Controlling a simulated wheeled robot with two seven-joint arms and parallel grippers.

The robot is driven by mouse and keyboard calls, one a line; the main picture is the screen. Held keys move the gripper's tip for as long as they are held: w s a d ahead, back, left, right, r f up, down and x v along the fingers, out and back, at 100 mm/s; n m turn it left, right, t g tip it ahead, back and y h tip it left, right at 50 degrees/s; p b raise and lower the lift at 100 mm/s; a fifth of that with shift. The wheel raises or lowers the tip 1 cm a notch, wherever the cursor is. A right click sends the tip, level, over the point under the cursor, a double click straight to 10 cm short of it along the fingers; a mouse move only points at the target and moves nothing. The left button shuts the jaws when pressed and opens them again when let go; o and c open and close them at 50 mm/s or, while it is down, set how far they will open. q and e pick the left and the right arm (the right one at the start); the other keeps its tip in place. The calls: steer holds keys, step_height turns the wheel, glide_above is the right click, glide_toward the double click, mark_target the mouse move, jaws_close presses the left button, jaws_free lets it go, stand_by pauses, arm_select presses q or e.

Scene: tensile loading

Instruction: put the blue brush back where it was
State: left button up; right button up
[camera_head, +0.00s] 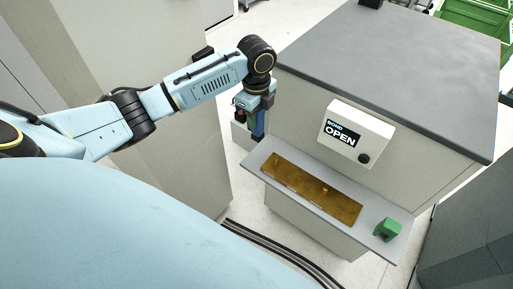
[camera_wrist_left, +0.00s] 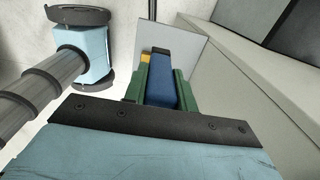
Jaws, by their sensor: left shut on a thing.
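The blue brush (camera_head: 259,126) is in my left gripper (camera_head: 256,108), which points down at the left end of the grey shelf (camera_head: 258,157). In the left wrist view, the blue brush (camera_wrist_left: 162,84) sits between the two green fingers of my left gripper (camera_wrist_left: 160,78), with a dark end beyond them. The brush's lower end is close to the shelf's left end; I cannot tell whether it touches. My right gripper is not in view.
A brass-coloured plate (camera_head: 310,190) lies along the shelf. A green block (camera_head: 386,230) stands at its right end. Above the shelf is a white box (camera_head: 356,134) reading "OPEN", on a large cabinet (camera_head: 400,75). A tall grey cabinet (camera_head: 185,150) stands on the left.

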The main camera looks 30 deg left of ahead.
arm_select(q)
step_height(320, 180, down, 10)
steer(key=shift+r+b, duration=0.1)
steer(key=shift+b, duration=0.8)
steer(key=shift+f, duration=0.2)
steer(key=o, duration=1)
step_height(320, 180, up, 12)
steer(key=shift+r+p, duration=0.2)
steer(key=shift+p, duration=0.9)
